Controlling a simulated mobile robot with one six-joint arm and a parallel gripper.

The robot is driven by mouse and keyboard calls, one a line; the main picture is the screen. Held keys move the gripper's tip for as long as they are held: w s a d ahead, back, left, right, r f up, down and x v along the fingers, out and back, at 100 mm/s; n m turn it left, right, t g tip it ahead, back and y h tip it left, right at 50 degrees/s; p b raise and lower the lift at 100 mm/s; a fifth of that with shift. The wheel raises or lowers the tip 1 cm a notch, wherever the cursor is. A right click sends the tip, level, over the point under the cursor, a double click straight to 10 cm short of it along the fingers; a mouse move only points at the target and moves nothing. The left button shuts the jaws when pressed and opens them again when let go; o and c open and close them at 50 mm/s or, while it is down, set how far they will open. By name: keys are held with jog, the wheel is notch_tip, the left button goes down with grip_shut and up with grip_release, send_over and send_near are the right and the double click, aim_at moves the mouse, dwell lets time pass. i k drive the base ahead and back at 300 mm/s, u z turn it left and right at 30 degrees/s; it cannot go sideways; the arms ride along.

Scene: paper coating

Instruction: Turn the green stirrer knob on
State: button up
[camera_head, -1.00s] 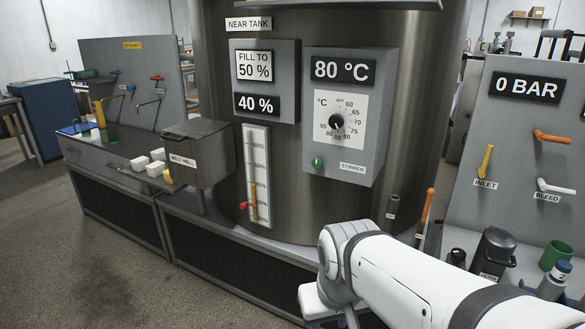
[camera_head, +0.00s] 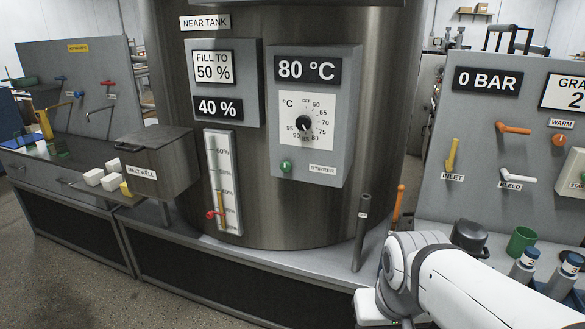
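The green stirrer knob (camera_head: 286,166) is a small round knob at the lower left of the grey control box (camera_head: 338,178) on the near tank (camera_head: 390,120). The label STIRRER (camera_head: 322,170) is to its right. Above it is a temperature dial (camera_head: 305,123) and a display (camera_head: 308,69) reading 80 °C. I cannot tell the knob's setting. My white arm is at the lower right, below and to the right of the knob and well apart from it. My gripper's fingers are not visible; the arm runs out of the frame at the bottom.
Left of the box are a 40 % display (camera_head: 218,109) and a level gauge (camera_head: 223,180). The melt well box (camera_head: 160,160) stands further left. A dark upright cylinder (camera_head: 362,230) and an orange rod (camera_head: 398,206) stand on the ledge near my arm. A valve panel (camera_head: 500,215) is at right.

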aim_at(285, 166)
jog(key=u, duration=0.05)
jog(key=i, duration=1)
jog(key=z, duration=0.05)
